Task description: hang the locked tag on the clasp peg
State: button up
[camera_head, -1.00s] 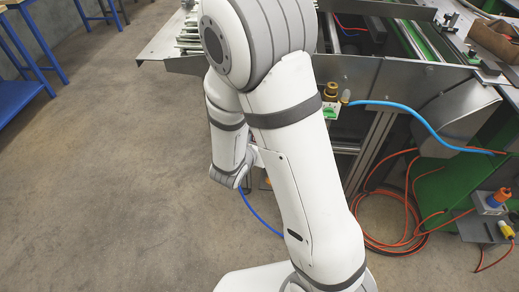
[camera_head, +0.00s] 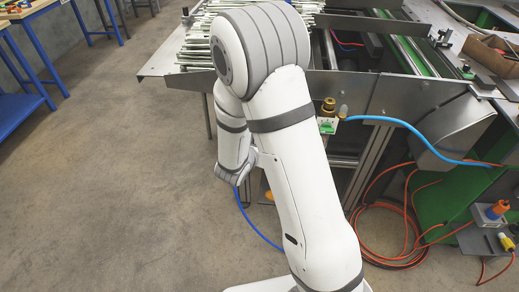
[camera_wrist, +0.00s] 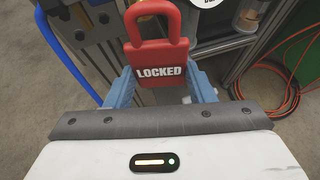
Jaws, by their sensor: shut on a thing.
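The locked tag (camera_wrist: 160,62) is a red padlock-shaped piece with the word LOCKED in white. It shows upright in the middle of the wrist view. My gripper (camera_wrist: 162,84) is shut on it, with one blue-grey finger on each side of its body. The tag's shackle loop points away from my gripper. I cannot make out the clasp peg for sure in either view. In the head view my arm hides the gripper and the tag.
A machine frame (camera_head: 345,85) with rails stands ahead, with a brass-coloured fitting (camera_head: 329,106) and a blue hose (camera_head: 400,122). Orange cables (camera_head: 395,235) lie coiled on the floor at right. A blue table (camera_head: 20,110) stands at far left. The floor at left is clear.

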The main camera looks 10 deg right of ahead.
jog(key=w+d+f, duration=0.1)
jog(key=w+d, duration=0.1)
jog(key=w, duration=0.4)
dwell(0.6)
jog(key=shift+w, duration=0.15)
dwell(0.6)
jog(key=o, duration=1.1)
jog(key=shift+o, duration=0.2)
